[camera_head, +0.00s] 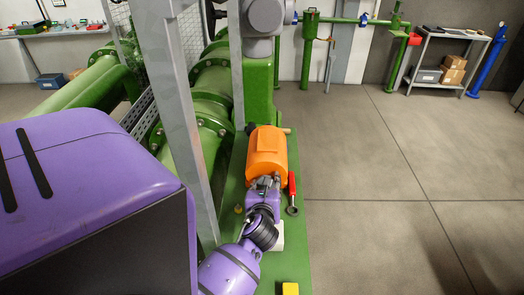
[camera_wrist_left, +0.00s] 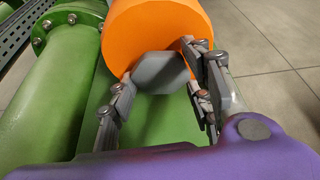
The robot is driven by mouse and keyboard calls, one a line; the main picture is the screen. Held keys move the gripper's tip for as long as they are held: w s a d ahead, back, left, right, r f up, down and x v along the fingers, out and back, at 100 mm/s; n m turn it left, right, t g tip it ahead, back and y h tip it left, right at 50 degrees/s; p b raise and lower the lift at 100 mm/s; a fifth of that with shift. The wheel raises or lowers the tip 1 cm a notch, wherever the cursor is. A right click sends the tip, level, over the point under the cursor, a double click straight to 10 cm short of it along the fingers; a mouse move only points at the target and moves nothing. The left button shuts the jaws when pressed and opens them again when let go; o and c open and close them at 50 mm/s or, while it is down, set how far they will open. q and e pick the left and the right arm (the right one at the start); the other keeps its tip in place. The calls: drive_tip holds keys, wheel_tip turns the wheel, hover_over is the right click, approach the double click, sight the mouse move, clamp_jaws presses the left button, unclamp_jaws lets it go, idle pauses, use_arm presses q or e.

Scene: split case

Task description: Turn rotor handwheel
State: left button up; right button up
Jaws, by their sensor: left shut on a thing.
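An orange cylinder (camera_head: 266,155) lies on the green base plate in the head view. It also fills the top middle of the left wrist view (camera_wrist_left: 155,28). A grey angular piece (camera_wrist_left: 160,72) shows at its near end. My left gripper (camera_head: 265,186) is at this end, with its fingers (camera_wrist_left: 160,88) on either side of the grey piece and shut on it. The exact contact is partly hidden. I cannot make out a rotor handwheel for sure; the grey piece may be part of it. My right gripper is not in view.
A red-handled tool (camera_head: 292,190) lies on the green base plate (camera_head: 292,255), right of the gripper. Green flanged pipes (camera_head: 205,125) and a grey post (camera_head: 178,100) stand close on the left. A shelf with boxes (camera_head: 440,68) is at the back right. The floor (camera_head: 390,190) right of the base is clear.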

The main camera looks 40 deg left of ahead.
use_arm(q)
drive_tip(key=shift+s+a+f+n+t+h, duration=0.15)
drive_tip(key=shift+n+t+h, duration=0.35)
drive_tip(key=shift+n, duration=0.7)
drive_tip(key=o, duration=1.1)
drive_tip(key=shift+c, duration=0.2)
drive_tip(key=shift+s, duration=0.1)
drive_tip(key=v, duration=1.2)
